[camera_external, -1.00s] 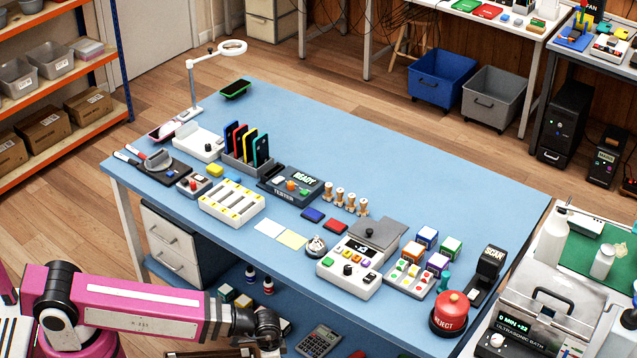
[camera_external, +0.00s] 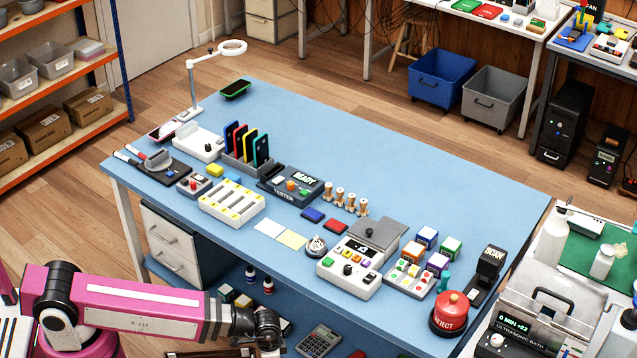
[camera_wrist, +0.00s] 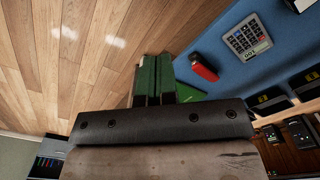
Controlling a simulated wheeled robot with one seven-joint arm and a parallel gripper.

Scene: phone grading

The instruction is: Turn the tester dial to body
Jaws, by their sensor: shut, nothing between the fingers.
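My gripper (camera_wrist: 155,58) shows in the wrist view as two green fingers side by side, shut and empty. In the external view my arm is low at the table's near side, well away from the tester, and the fingers are out of sight. The tester is not in the wrist view.
A phone rack (camera_external: 246,164) stands behind the tester, a white battery tray (camera_external: 232,203) to its left and wooden pegs (camera_external: 345,200) to its right. A button console (camera_external: 345,278) is nearer. The wrist view shows a calculator (camera_wrist: 246,40) and a red object (camera_wrist: 203,68) on blue.

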